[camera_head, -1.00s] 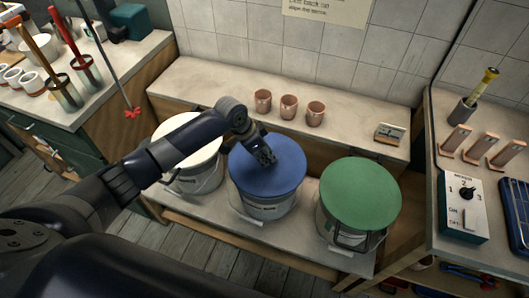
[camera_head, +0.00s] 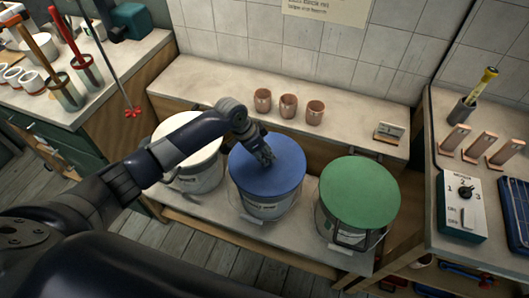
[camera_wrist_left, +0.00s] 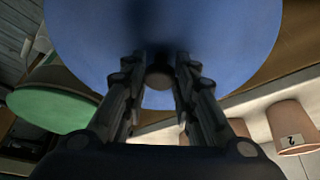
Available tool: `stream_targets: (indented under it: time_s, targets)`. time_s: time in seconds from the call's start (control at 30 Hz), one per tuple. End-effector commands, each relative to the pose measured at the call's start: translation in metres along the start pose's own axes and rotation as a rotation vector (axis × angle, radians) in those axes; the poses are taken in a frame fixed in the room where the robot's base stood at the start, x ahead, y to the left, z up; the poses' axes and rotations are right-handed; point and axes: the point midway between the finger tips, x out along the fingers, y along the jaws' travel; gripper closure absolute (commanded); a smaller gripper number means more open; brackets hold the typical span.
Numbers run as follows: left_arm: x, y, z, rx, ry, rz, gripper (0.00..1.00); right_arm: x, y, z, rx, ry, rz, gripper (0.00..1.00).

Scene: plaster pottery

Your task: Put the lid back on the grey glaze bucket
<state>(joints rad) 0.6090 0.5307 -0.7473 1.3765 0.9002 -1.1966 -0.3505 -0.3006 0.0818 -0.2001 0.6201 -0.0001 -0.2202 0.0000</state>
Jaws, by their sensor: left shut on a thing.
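The blue lid (camera_head: 285,178) covers the top of the middle bucket (camera_head: 262,205). Whether it sits fully down on the rim is hard to tell. The bucket has a label too small to read with certainty. My left gripper (camera_head: 266,156) reaches down onto the lid's middle from the left. In the left wrist view its two fingers (camera_wrist_left: 160,80) are on either side of a round dark knob (camera_wrist_left: 158,77), shut on it, with the blue lid (camera_wrist_left: 230,40) filling the view behind. My right gripper is not in view.
A white-lidded bucket (camera_head: 188,186) stands left, partly behind my arm, and a green-lidded bucket (camera_head: 360,195) stands right, both close by. Several copper-coloured cups, including one (camera_head: 288,106), stand on the ledge behind. A control box (camera_head: 462,205) is on the right counter.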

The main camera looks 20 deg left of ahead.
Motion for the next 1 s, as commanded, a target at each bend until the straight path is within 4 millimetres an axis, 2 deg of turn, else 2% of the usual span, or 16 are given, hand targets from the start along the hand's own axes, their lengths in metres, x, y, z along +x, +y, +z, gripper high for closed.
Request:
stream_targets:
  time_s: [0.9, 0.93, 1.0]
  targets:
    - [0.0003, -0.0005, 0.0, -0.001, 0.001, -0.001, 1.0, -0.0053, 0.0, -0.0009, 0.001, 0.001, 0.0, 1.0]
    - [0.0003, -0.0005, 0.0, -0.001, 0.001, 0.0, 0.72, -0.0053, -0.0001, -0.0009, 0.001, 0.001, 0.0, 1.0]
    - [0.0003, -0.0005, 0.0, -0.001, 0.001, -0.001, 0.56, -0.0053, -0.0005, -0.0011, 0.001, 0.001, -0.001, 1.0]
